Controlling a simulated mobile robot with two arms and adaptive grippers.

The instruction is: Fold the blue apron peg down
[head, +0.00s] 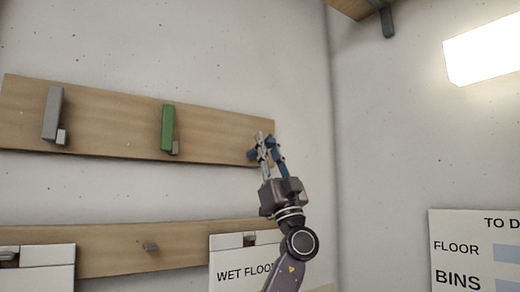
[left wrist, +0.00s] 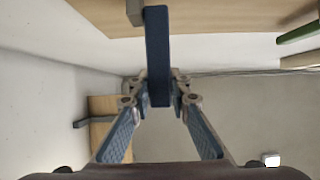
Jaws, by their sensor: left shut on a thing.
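The blue apron peg (left wrist: 157,45) shows in the left wrist view as a long blue bar. One end is by the wooden board and the other is between my fingertips. My left gripper (head: 264,146) reaches up to the right end of the upper peg board (head: 110,124) in the head view. In the left wrist view its two fingers (left wrist: 160,88) are closed on the bar from both sides. In the head view the fingers largely hide the blue peg. My right gripper is in neither view.
A grey peg (head: 53,114) and a green peg (head: 167,128) stand upright on the same board to the left. Below is a lower board (head: 130,262) with a hanging wet floor sign (head: 240,270). A wall corner and a shelf bracket (head: 386,20) lie to the right.

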